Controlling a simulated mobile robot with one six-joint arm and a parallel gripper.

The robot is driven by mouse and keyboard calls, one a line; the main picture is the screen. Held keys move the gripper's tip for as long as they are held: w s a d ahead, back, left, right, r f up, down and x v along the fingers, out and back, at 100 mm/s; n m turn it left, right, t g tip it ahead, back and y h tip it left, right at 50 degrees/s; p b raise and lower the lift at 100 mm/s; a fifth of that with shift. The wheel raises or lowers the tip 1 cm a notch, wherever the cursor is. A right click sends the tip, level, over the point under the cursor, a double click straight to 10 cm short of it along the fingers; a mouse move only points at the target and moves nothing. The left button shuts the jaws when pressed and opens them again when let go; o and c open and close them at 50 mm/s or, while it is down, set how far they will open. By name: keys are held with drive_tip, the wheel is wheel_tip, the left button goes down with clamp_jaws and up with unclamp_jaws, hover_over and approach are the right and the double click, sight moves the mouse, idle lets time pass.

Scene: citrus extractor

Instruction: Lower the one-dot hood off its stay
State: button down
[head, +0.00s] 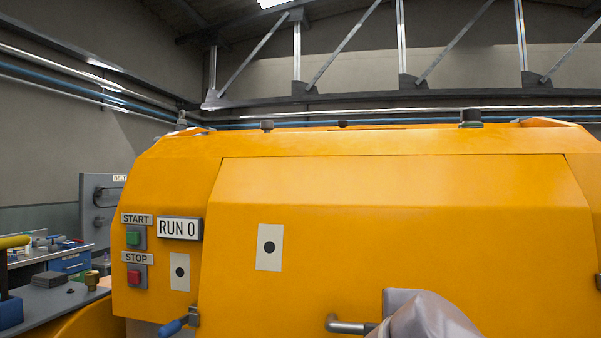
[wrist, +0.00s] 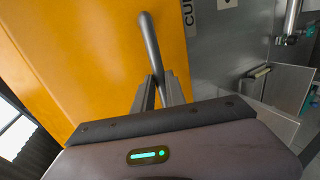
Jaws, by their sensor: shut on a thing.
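The one-dot hood (head: 400,235) is a large orange panel on the front of the machine, with a white one-dot plate (head: 269,247) at its left. Its outline looks about level with the casing around it; its lower edge is out of view. A grey bar handle (head: 345,326) sticks out low on the hood. In the wrist view my gripper (wrist: 158,88) is shut on the handle bar (wrist: 149,42), in front of the orange hood (wrist: 75,55). In the head view my grey wrist hides the jaws. I cannot make out the stay in either view.
A second one-dot plate (head: 180,272) is on the casing, beside a blue-handled lever (head: 174,327). Above are the green START button (head: 133,238), red STOP button (head: 134,277) and RUN 0 display (head: 179,229).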

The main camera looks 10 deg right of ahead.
drive_tip(key=shift+w+d+t, duration=0.15)
drive_tip(key=shift+w+t, duration=0.25)
drive_tip(key=shift+w, duration=0.1)
drive_tip(key=shift+t+h, duration=0.3)
drive_tip(key=shift+t, duration=0.4)
drive_tip(key=w, duration=0.1)
drive_tip(key=w+d+f, duration=0.1)
drive_tip(key=w+f, duration=0.1)
drive_tip(key=w, duration=0.1)
drive_tip(key=shift+w+d+f, duration=0.1)
drive_tip(key=shift+d+f, duration=0.05)
drive_tip(key=shift+d, duration=0.05)
drive_tip(key=c, duration=1.5)
unclamp_jaws()
drive_tip(key=shift+c, duration=0.2)
drive_tip(key=shift+o, duration=1.2)
drive_tip(key=shift+d, duration=0.1)
drive_tip(key=shift+f, duration=0.1)
